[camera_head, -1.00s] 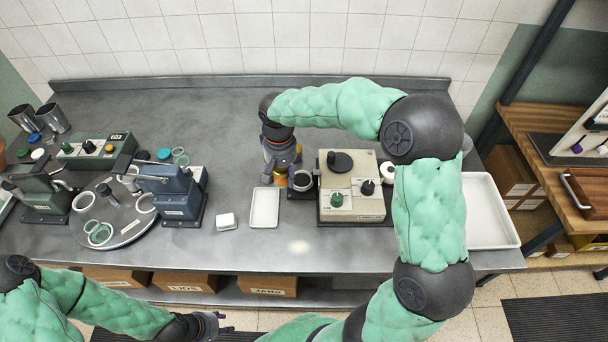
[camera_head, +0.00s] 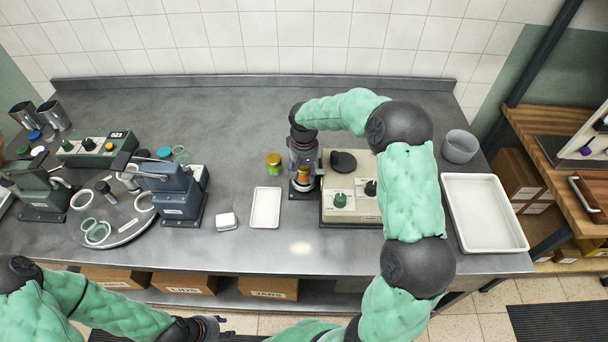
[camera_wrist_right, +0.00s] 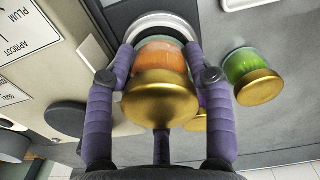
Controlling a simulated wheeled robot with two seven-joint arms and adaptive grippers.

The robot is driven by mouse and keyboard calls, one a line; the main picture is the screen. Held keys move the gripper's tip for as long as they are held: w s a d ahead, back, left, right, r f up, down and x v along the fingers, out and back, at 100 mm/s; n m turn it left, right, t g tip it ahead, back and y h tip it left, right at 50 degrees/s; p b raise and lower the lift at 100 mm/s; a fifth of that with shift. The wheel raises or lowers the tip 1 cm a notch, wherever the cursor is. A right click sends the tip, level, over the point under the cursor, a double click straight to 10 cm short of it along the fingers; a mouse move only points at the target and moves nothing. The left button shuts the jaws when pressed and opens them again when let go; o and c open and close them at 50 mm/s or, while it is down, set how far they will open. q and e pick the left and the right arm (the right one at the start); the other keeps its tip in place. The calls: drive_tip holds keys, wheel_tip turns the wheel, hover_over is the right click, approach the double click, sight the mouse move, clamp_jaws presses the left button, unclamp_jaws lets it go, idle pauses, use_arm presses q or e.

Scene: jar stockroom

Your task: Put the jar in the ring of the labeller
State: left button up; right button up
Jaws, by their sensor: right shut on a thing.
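My right gripper (camera_wrist_right: 161,85) is shut on an orange jar (camera_wrist_right: 160,55) with a gold lid. In the head view the jar (camera_head: 304,171) shows between the fingers, over the labeller's ring at the left side of the labeller (camera_head: 339,204). In the wrist view the pale ring (camera_wrist_right: 160,20) lies directly beyond the jar's far end. I cannot tell whether the jar is inside the ring or just above it. My left gripper (camera_head: 224,324) is empty in front of the bench and looks open.
A green jar (camera_head: 274,161) with a gold lid stands just left of my right gripper. A white tray (camera_head: 266,208) and a small white block (camera_head: 227,221) lie nearby. A grey tub (camera_head: 460,147) and large white tray (camera_head: 485,211) are on the right. The bench behind is clear.

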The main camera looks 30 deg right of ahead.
drive_tip(key=shift+f, duration=0.35)
drive_tip(key=shift+f, duration=0.25)
drive_tip(key=shift+s+a+f+b, duration=0.15)
drive_tip(key=shift+s+f+b, duration=0.1)
drive_tip(key=shift+f+b, duration=0.15)
drive_tip(key=o, duration=1.3)
drive_tip(key=shift+f, duration=0.25)
drive_tip(key=shift+w+f, duration=0.1)
drive_tip(key=shift+r, duration=0.2)
wheel_tip(320, 180, up, 14)
drive_tip(key=p, duration=0.3)
drive_tip(key=shift+w+f, duration=0.15)
drive_tip(key=shift+f, duration=0.05)
